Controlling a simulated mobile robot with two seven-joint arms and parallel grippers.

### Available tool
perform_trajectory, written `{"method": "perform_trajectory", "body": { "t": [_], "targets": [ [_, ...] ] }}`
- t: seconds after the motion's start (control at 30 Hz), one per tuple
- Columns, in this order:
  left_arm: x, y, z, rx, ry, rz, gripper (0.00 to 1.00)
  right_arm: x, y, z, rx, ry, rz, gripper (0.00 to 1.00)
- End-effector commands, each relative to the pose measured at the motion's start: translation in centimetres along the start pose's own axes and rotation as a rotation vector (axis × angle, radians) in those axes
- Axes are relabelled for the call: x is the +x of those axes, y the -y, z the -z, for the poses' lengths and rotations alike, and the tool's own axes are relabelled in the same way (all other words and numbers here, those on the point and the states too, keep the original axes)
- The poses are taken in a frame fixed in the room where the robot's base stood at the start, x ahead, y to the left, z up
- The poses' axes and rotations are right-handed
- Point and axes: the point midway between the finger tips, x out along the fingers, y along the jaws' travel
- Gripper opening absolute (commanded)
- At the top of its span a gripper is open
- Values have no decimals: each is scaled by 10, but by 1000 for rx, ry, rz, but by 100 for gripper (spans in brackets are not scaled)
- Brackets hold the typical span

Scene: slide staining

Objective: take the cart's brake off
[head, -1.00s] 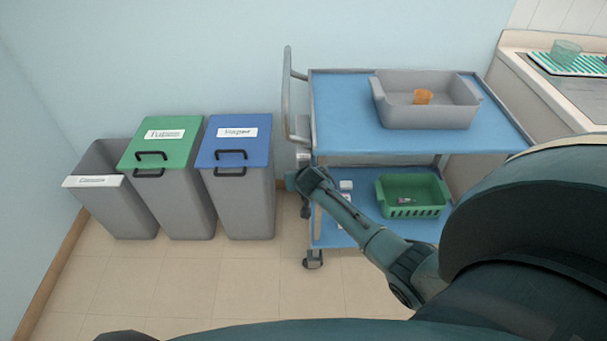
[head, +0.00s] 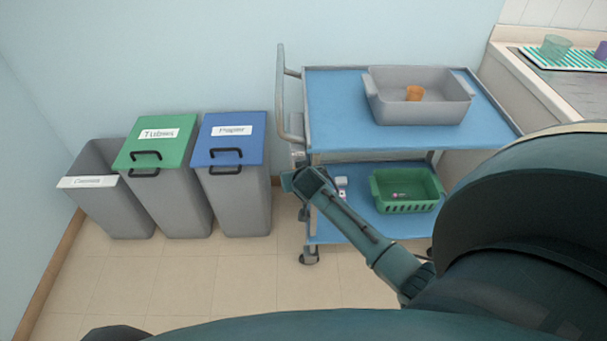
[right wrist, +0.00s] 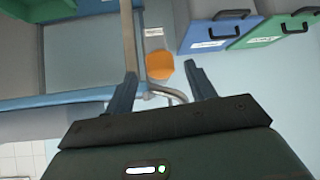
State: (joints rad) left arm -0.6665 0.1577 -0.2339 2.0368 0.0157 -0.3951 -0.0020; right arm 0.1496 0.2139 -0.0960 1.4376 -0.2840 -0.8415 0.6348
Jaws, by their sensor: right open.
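The blue-topped cart (head: 335,105) stands against the wall, with its grey handle (head: 283,95) at its left end. My right gripper (head: 289,181) is low at that end, below the handle, beside the cart's leg. In the right wrist view my right gripper (right wrist: 160,75) is open and empty. An orange round piece (right wrist: 159,65) shows between and just beyond its fingertips, near a white label (right wrist: 154,32). It looks like the brake's knob, but I cannot tell its setting. In the head view this piece is hidden. My left gripper is out of view.
A grey tub (head: 425,112) with an orange cup stands on the cart's top. A green basket (head: 408,207) is on the lower shelf. Blue-lidded (head: 232,155), green-lidded (head: 157,150) and open grey (head: 115,205) bins stand left. A counter (head: 540,85) is right. Floor in front is clear.

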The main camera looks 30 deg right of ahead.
Motion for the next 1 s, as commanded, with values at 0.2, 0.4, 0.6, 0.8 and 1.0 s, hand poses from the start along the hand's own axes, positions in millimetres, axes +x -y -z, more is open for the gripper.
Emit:
{"method": "perform_trajectory", "body": {
  "t": [0.2,0.4,0.6,0.8,1.0],
  "targets": [
    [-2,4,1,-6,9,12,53,-43,0,0,1,0,2,55],
    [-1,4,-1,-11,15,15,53,-66,0,0,0,0,1,55],
    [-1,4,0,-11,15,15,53,-73,0,0,0,1,-1,55],
    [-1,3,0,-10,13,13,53,-72,0,0,0,1,-1,55],
    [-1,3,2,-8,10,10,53,-72,0,0,-1,0,0,55]
  ]
}}
